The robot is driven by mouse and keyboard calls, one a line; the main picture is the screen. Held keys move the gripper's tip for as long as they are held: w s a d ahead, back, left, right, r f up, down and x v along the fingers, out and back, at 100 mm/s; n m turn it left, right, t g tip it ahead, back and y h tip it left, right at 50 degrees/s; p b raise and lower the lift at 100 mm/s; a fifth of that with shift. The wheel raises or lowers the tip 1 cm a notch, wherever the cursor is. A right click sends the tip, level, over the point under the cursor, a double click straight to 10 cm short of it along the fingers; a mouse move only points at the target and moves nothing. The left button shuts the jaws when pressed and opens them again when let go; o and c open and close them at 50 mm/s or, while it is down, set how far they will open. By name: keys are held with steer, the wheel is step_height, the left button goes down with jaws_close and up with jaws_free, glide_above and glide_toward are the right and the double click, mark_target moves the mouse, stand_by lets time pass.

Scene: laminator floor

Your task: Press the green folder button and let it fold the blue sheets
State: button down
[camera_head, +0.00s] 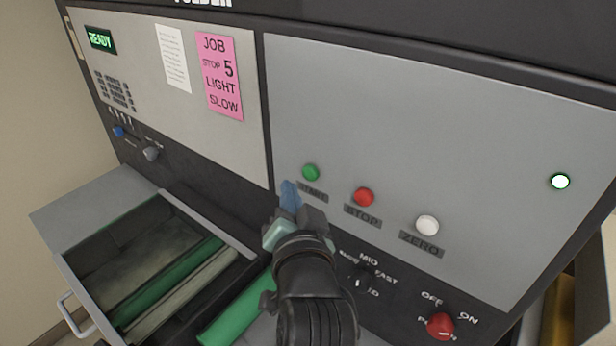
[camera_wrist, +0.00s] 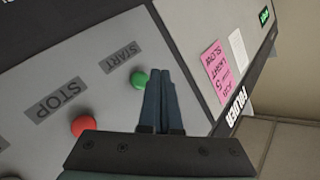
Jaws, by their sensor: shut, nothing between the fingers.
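The green START button (camera_head: 311,172) sits on the folder's grey front panel, above its START label. My gripper (camera_head: 289,192) is shut and empty, its blue fingertips just below and left of the green button in the head view. In the wrist view the shut fingers (camera_wrist: 158,78) point toward the panel, with the green button (camera_wrist: 139,79) right beside them on the left. I cannot tell whether the fingers touch the panel. No blue sheets can be made out in either view.
A red STOP button (camera_head: 364,196) and a white ZERO button (camera_head: 427,225) are to the right of START. A round lamp (camera_head: 560,181) glows white. An open tray (camera_head: 75,268) with green rollers is at lower left.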

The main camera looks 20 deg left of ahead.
mark_target(310, 174)
steer(key=shift+w+d, duration=0.35)
steer(key=shift+w, duration=0.45)
steer(key=shift+w, duration=0.1)
stand_by(1.4)
steer(key=shift+w+d, duration=0.1)
steer(key=shift+w, duration=0.2)
